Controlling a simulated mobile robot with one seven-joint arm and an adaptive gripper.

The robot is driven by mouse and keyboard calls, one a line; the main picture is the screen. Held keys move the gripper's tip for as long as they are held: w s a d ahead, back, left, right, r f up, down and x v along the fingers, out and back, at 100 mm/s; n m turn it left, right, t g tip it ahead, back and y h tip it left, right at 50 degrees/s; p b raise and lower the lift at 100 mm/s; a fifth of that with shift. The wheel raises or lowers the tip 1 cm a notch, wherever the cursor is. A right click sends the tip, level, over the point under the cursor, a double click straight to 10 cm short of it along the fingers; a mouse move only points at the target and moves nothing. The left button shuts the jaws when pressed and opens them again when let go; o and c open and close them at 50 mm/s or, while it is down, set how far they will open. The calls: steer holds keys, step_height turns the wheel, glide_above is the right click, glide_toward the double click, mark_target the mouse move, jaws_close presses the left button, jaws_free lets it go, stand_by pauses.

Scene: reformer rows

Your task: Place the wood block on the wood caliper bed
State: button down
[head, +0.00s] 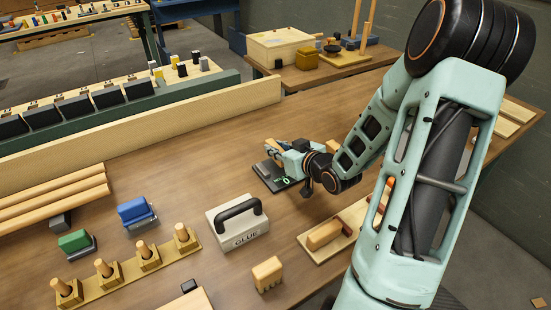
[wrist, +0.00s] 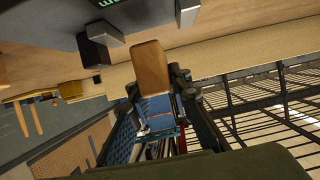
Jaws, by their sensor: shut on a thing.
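The wood block (wrist: 150,68) is a brown rounded piece between the two dark fingers of my gripper (wrist: 158,92) in the wrist view. My gripper (head: 279,150) is shut on it. The wood caliper bed (head: 265,180) is a dark flat slab with a green readout, on the bench in the head view. My gripper is over its far side. In the wrist view the dark bed (wrist: 150,17) fills the top, with grey jaws on either side of the block's end. Whether the block touches the bed cannot be told. My gripper hides much of the bed in the head view.
A white GLUE box (head: 238,224) with a black handle stands nearer on the bench. A board with a wood piece (head: 324,234) lies to the right, partly behind my arm. A pegged rack (head: 128,266) and blue block (head: 134,210) are at left.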

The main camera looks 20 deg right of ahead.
steer(key=shift+w+a+f+b, duration=0.15)
steer(key=shift+f+b, duration=0.15)
steer(key=shift+f, duration=1.45)
steer(key=shift+f, duration=0.1)
steer(key=c, duration=1.8)
jaws_free()
steer(key=shift+o, duration=0.2)
steer(key=v, duration=0.3)
steer(key=p+v, duration=0.1)
steer(key=v, duration=0.2)
steer(key=p+v, duration=0.1)
steer(key=v, duration=0.3)
steer(key=shift+w+r, duration=0.2)
steer(key=shift+r, duration=0.2)
steer(key=p+v, duration=0.2)
steer(key=p, duration=0.3)
steer(key=shift+s+f, duration=0.1)
steer(key=shift+s, duration=0.1)
